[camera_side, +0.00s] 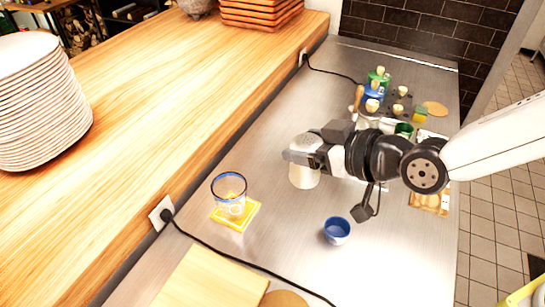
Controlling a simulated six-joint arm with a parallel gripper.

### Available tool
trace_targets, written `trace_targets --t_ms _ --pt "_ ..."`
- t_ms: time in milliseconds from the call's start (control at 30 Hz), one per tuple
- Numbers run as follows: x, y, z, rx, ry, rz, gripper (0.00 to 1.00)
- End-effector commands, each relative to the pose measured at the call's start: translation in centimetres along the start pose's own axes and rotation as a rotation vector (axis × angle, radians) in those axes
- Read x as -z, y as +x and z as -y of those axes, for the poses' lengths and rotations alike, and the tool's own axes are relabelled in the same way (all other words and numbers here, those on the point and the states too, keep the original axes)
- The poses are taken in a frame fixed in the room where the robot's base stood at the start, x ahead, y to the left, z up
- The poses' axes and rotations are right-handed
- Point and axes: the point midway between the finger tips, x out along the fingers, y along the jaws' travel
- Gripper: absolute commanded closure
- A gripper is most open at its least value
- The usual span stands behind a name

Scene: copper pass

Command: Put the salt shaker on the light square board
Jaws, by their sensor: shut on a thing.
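The salt shaker (304,177) is a pale cylinder, with what looks like a silvery cap, upright in my gripper (305,158). My gripper is shut on it, over the middle of the steel counter. Whether its base touches the counter cannot be told from this view. The light square board (205,283) is pale wood and lies at the bottom left of the picture, partly cut off by the frame edge. The shaker is up and to the right of the board, clear of it.
A blue-rimmed glass (229,193) stands on a yellow coaster (243,217) between shaker and board. A blue cup (337,231) stands to the right. A black cable (250,263) crosses beside the board; a round wooden piece (284,299) lies near it. Bottles (374,91) stand behind.

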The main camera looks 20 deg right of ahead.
Motion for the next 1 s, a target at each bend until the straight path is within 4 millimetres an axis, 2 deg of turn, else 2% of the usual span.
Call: trace_targets --t_ms 200,567,1000 --pt "0.3 -0.4 2.9 0.128 -0.054 0.002 0.85" --pt "0.1 -1.5 7.0 0.318 -0.132 0.006 0.85" --pt "-1.2 -3.7 11.9 0.567 -0.234 0.012 0.85"
